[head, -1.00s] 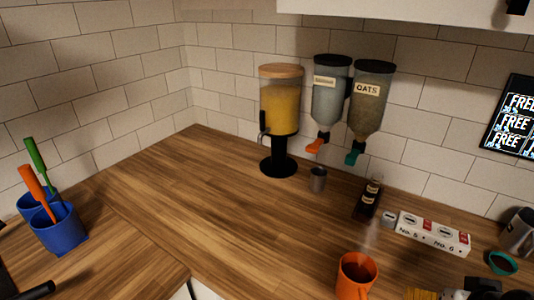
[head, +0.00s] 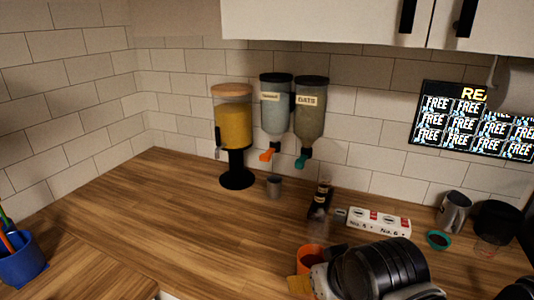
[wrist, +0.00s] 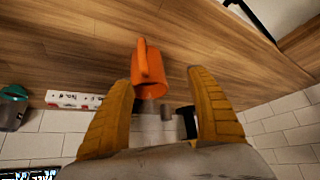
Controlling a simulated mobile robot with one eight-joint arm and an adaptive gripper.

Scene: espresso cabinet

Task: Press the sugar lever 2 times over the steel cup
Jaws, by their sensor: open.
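An orange mug (wrist: 150,72) shows between and beyond the fingers. The steel cup seems to show small in the wrist view (wrist: 167,112).
An oats dispenser (head: 310,108) with a teal lever (head: 304,161) hangs right beside the sugar one. A yellow-filled dispenser (head: 234,122) stands left of the cup. A dark bottle (head: 320,198) and white box (head: 379,221) stand right. The counter's left middle is clear.

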